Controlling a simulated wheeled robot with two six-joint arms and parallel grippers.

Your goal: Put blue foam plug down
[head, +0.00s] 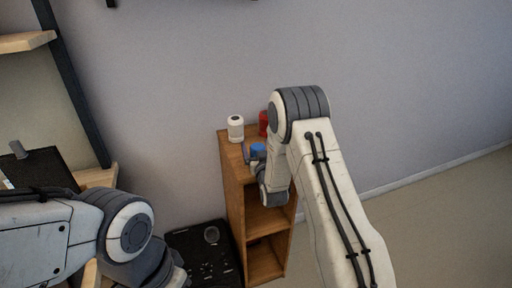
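The blue foam plug (257,149) shows as a small blue block at the top of a narrow wooden shelf unit (233,176). My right gripper (252,155) is right at the plug, with a dark finger along its left side. My own wrist hides much of the gripper, so I cannot tell if it grips the plug or if the plug rests on the wood. My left arm comes in at the lower left; its gripper does not show.
A white cylinder (235,128) and a red object (264,123) stand on the shelf unit's top behind the plug. Open compartments lie below. A black perforated board or tray (205,255) is low to its left. Other wooden shelving (25,42) is at the far left.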

